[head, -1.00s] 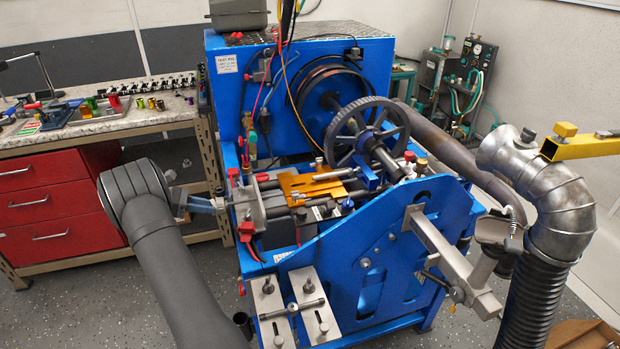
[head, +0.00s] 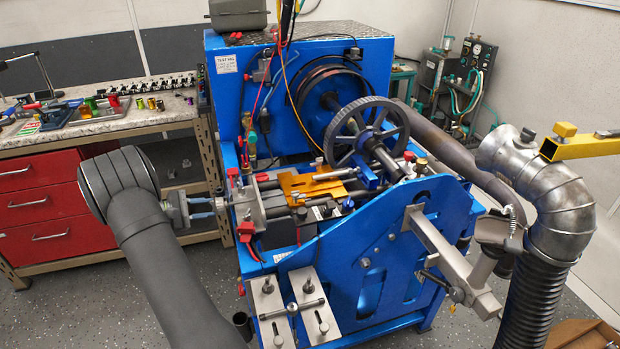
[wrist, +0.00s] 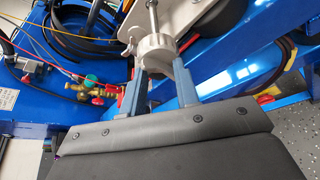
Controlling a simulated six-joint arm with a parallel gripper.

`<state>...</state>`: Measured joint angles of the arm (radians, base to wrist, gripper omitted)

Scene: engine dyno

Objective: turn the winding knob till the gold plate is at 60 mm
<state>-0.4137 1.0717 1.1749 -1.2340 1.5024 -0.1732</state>
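The winding knob (wrist: 155,50) is a pale grey round knob on a shaft at the plate of the slide unit, shown in the wrist view. My gripper (wrist: 159,72) points at it, with its two blue-grey fingers apart and the fingertips at the knob's near edge. They look just short of the knob, though contact is hard to judge. In the head view my gripper (head: 215,206) is left of the slide unit, both fingers showing with a gap between them. The gold plate (head: 312,187) lies flat on the slide rails. A scale reading is too small to make out.
The blue test rig (head: 320,275) fills the middle, with a large dark handwheel (head: 366,133) behind the gold plate. Red clamps (head: 247,230) sit close to the slide's left end. A workbench (head: 95,130) with red drawers stands at the left.

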